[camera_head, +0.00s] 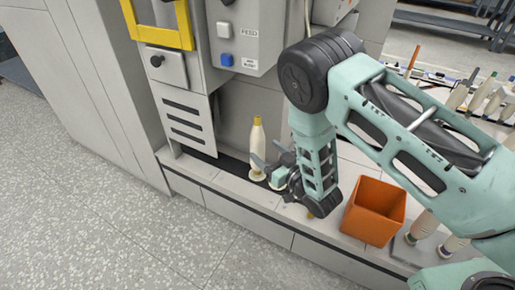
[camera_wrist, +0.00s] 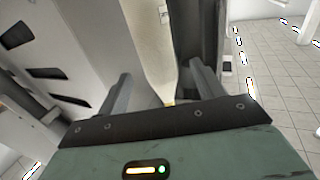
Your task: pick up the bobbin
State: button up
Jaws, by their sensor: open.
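The bobbin (camera_head: 257,138), cream with a yellow top, stands upright on the ledge below the machine. In the wrist view it is a large pale shape (camera_wrist: 150,45) lying beyond and between my two fingers. My gripper (camera_head: 267,154) is open, close to the bobbin's right side in the head view. In the wrist view the gripper (camera_wrist: 161,82) shows a finger on each side of the pale shape. I cannot tell whether either finger touches it. The bobbin's near end is partly hidden by the gripper's body in the wrist view.
A machine panel (camera_head: 237,35) with a blue button rises just behind the bobbin. An orange bin (camera_head: 374,210) stands on the ledge right of my gripper. More bobbins (camera_head: 424,225) stand beyond it, with others at upper right. The speckled floor (camera_head: 110,215) at left is clear.

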aim_at(262, 146)
jog(key=shift+b+x, duration=1.15)
jog(key=shift+x, duration=1.55)
jog(key=shift+r, duration=0.2)
jog(key=c, duration=1.1)
